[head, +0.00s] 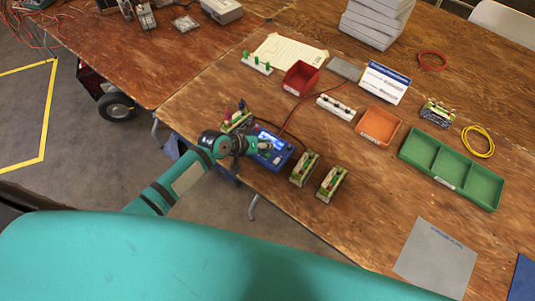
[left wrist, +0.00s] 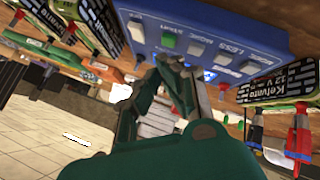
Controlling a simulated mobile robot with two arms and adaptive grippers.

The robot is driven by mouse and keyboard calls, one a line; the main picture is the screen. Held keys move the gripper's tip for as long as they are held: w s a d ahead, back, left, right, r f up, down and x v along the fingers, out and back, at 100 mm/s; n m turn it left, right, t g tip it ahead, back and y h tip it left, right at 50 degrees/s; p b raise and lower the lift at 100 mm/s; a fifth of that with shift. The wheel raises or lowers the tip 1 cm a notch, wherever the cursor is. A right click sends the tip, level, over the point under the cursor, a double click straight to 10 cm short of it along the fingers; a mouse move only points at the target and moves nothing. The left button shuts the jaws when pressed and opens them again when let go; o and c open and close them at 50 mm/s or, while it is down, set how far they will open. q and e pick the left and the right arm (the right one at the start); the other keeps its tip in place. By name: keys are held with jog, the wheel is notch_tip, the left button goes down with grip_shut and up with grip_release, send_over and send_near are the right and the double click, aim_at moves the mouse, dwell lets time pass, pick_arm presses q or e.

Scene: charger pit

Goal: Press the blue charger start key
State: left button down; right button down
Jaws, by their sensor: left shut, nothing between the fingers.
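The blue charger (head: 272,150) stands at the near edge of the wooden table in the head view. In the left wrist view the charger (left wrist: 165,12) fills the top, tilted, with a row of small keys, among them a greenish key (left wrist: 168,40) and a pale key (left wrist: 195,48). Small white labels run along the row. My left gripper (head: 260,146) is shut and empty, at the charger's left side. Its green fingers (left wrist: 168,72) point at the key row in the left wrist view; contact cannot be told. My right gripper is not in view.
Battery packs stand on both sides of the charger: one (head: 236,120) behind my arm, two (head: 304,168) (head: 332,183) to the right. A red bin (head: 301,78), an orange bin (head: 379,126) and a green tray (head: 406,148) stand further off. Bare wood lies right of the packs.

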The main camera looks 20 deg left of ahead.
pick_arm(q)
jog(key=shift+f, duration=0.1)
dwell(0.7)
jog(key=shift+f, duration=0.3)
jog(key=shift+f+b, duration=0.5)
dwell(0.6)
jog(key=shift+s, duration=0.1)
jog(key=shift+r+p, duration=0.85)
jog(key=shift+p, duration=0.05)
notch_tip(320, 180, up, 5)
jog(key=p, duration=0.5)
jog(key=shift+r, duration=0.1)
dwell(0.6)
